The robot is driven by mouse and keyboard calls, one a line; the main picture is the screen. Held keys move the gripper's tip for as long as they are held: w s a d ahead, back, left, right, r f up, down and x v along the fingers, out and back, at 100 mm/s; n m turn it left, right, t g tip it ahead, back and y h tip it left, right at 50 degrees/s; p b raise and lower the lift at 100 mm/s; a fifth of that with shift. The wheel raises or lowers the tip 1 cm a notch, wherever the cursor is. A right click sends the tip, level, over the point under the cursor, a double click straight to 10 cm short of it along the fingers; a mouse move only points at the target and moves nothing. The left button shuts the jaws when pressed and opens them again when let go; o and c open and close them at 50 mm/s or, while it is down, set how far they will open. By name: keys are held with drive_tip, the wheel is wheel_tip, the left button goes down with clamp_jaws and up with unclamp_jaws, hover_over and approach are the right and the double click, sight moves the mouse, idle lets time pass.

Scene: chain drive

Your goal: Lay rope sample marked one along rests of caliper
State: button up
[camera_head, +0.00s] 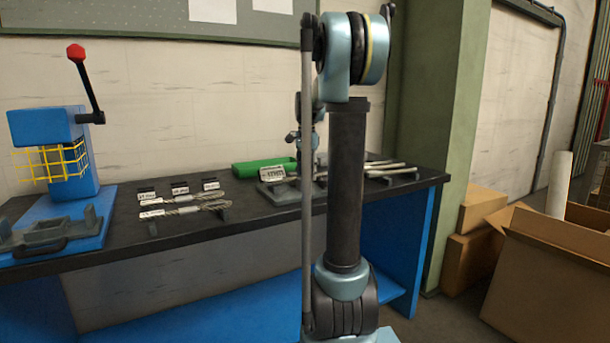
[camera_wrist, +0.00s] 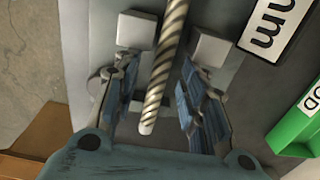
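In the wrist view a twisted metal rope sample (camera_wrist: 170,45) runs between the two fingers of my gripper (camera_wrist: 158,72). The fingers are apart, with a gap on each side of the rope. The rope also passes between two pale blocks (camera_wrist: 137,29) on a grey surface beside a plate reading "mm". No number tag shows on this rope here. In the head view the caliper (camera_head: 272,174), with its display plate, stands on the bench, partly hidden by my arm. Two rope samples (camera_head: 190,206) with white tags lie on a rack at left; their marks are too small to read.
A green tray (camera_head: 263,167) sits behind the caliper; a green bin edge (camera_wrist: 293,131) shows at right in the wrist view. A blue press (camera_head: 60,150) with a red-knobbed lever stands at the left of the dark bench (camera_head: 190,244). Cardboard boxes (camera_head: 545,270) stand at right.

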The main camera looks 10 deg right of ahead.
wheel_tip(320, 180, up, 11)
drive_tip(key=s+a+f+n, duration=0.1)
drive_tip(key=s+f+n, duration=0.1)
drive_tip(key=s+f, duration=0.35)
drive_tip(key=s+a+f+n+t, duration=0.1)
drive_tip(key=s+f+n, duration=0.15)
drive_tip(key=s, duration=0.55)
drive_tip(key=s+a+f+n, duration=0.1)
drive_tip(key=s+f+n, duration=0.2)
drive_tip(key=s, duration=0.3)
drive_tip(key=s+f+n+t, duration=0.1)
drive_tip(key=s+f+n, duration=0.6)
drive_tip(key=s+f, duration=0.9)
wheel_tip(320, 180, down, 3)
drive_tip(key=shift+s+a+f, duration=0.2)
drive_tip(key=shift+s+a, duration=0.05)
drive_tip(key=shift+a, duration=0.2)
drive_tip(key=shift+w+f, duration=0.2)
drive_tip(key=shift+w, duration=0.25)
